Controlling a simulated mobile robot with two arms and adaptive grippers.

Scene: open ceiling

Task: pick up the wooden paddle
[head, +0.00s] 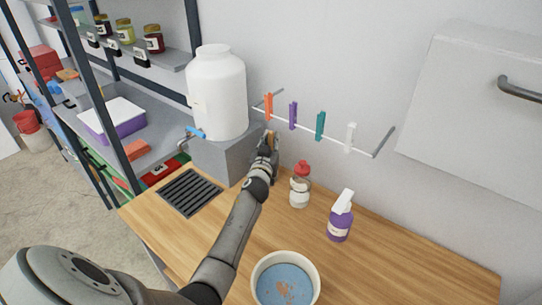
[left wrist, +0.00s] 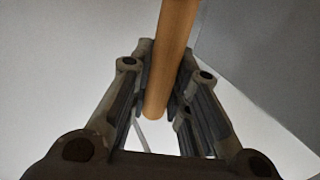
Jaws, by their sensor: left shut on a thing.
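The wooden paddle shows in the left wrist view as a round, light-brown handle (left wrist: 172,60) between my fingers. My left gripper (left wrist: 158,108) is shut on it, with the handle's end near the fingertips. The rest of the paddle runs out of the top of that view. In the head view my left gripper (head: 270,142) is beside the grey block at the back of the counter, near the wall. Only a small brown bit of the paddle shows there; my gripper hides most of it. My right gripper is not in view.
A white jar (head: 217,95) stands on a grey block (head: 222,155) left of my gripper. A clothespin rail (head: 335,138) hangs on the wall to the right. A red-capped bottle (head: 300,188), a purple spray bottle (head: 340,218) and a bowl (head: 258,280) stand on the wooden counter (head: 400,275).

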